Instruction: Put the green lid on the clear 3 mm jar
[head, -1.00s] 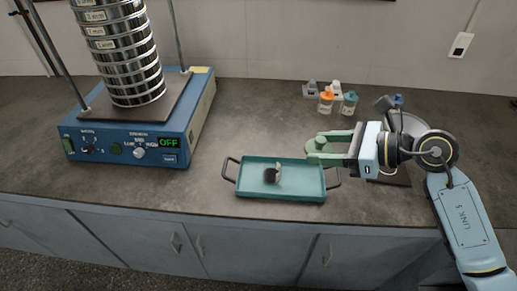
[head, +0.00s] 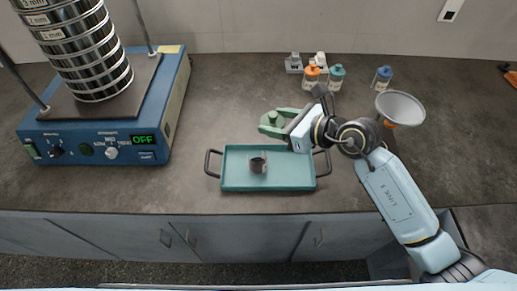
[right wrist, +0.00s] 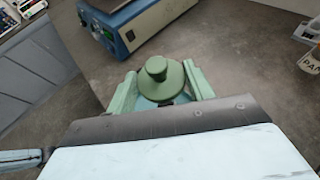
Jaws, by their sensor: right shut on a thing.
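The green lid (head: 273,118) has a round knob and sits between the fingers of my right gripper (head: 276,123), which is shut on it. The lid also shows upright in the right wrist view (right wrist: 160,82). The clear jar (head: 258,164) stands in the teal tray, with dark material inside. I cannot read a label on it. The lid appears just beyond the jar and slightly right of it in the head view, apart from it. The jar is not clearly seen in the right wrist view. My left gripper is not in view.
The teal tray (head: 298,182) has dark side handles. The blue sieve shaker (head: 110,135) with its sieve stack stands left, display reading OFF. Orange-capped (head: 312,76), teal-capped (head: 336,78) and blue-capped (head: 382,80) bottles stand behind, with a pale funnel (head: 400,106) at right.

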